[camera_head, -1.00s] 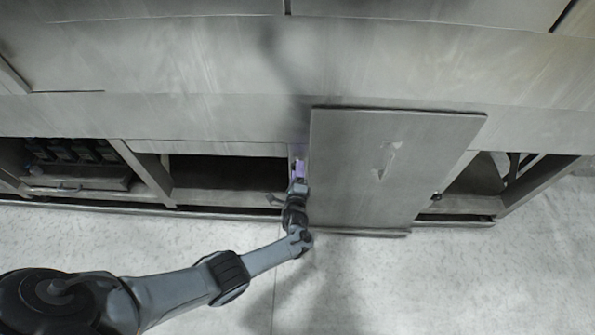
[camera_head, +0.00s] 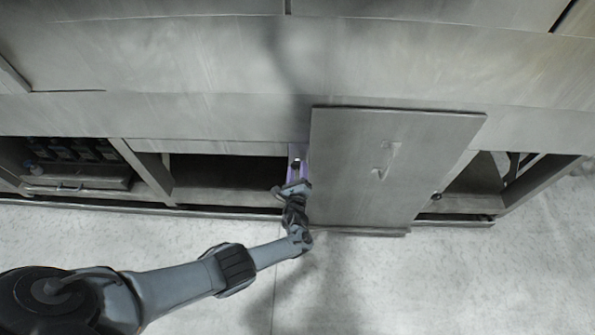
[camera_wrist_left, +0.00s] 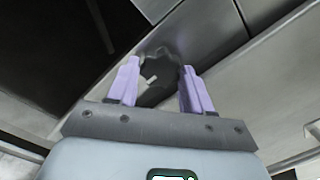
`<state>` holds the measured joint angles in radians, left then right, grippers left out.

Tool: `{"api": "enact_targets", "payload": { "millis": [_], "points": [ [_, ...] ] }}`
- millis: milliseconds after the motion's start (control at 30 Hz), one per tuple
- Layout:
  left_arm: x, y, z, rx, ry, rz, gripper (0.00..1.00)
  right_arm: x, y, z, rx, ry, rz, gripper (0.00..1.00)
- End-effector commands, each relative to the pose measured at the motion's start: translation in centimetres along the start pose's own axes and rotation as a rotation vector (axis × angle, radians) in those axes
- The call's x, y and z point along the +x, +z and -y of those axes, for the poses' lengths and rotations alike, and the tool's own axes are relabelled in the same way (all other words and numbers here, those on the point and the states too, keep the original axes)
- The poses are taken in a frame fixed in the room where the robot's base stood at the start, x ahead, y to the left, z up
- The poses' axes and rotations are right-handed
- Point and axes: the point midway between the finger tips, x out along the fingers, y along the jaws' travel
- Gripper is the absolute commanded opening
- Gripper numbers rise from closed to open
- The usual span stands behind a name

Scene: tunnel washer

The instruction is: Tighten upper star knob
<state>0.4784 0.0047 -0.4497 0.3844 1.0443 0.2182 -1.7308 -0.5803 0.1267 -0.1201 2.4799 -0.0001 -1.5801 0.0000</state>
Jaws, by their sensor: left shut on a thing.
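The dark star knob (camera_wrist_left: 160,68) shows in the left wrist view, on the grey metal of the machine, between the two pale purple fingers of my left gripper (camera_wrist_left: 162,88). The fingers are shut on it from both sides. A small pale patch shows at its lower edge. In the head view my left gripper (camera_head: 297,166) reaches in at the left edge of the grey door panel, and the knob is too small and covered to make out there. My right gripper is not in view.
The grey door panel (camera_head: 380,160) with a small handle stands just right of my left gripper. An open dark bay (camera_head: 225,172) lies to its left, with equipment (camera_head: 70,150) in the far left bay. The pale floor (camera_head: 430,285) in front is clear.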

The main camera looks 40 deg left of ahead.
Motion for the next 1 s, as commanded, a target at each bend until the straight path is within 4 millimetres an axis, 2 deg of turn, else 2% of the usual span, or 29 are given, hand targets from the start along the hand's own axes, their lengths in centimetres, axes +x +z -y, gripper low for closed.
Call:
{"api": "enact_targets", "payload": {
  "millis": [367, 400, 467, 767, 1000],
  "points": [
    [0.03, 0.11, 0.15, 0.007, -0.003, 0.003, 0.19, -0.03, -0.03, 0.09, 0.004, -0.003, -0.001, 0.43],
    [0.03, 0.11, 0.15, 0.006, -0.003, 0.003, 0.51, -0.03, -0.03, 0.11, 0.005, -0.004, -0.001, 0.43],
    [0.02, 0.11, 0.15, 0.006, -0.003, 0.003, 0.60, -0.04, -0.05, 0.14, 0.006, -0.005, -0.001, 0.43],
    [-0.01, 0.02, 0.06, -0.005, -0.001, 0.001, 0.60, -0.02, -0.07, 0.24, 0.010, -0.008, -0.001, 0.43],
    [-0.05, 0.00, 0.01, -0.155, -0.001, 0.001, 0.60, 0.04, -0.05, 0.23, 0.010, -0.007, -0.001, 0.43]
  ]
}}
